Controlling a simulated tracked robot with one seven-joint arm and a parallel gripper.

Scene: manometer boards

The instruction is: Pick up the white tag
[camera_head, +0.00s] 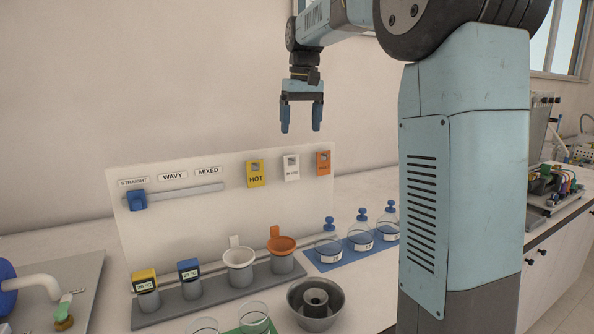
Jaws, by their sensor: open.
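The white tag (291,168) hangs on the upright white board (215,215), between a yellow tag (255,174) reading HOT and an orange tag (323,161). It has a cut-out near its top and small dark lettering that I cannot read clearly. My gripper (300,118) is above the board's top edge, fingers pointing down, open and empty. In the picture it is above and slightly right of the white tag, apart from it. How far it is in depth from the board I cannot tell.
A blue slider (137,200) sits on a rail on the board.

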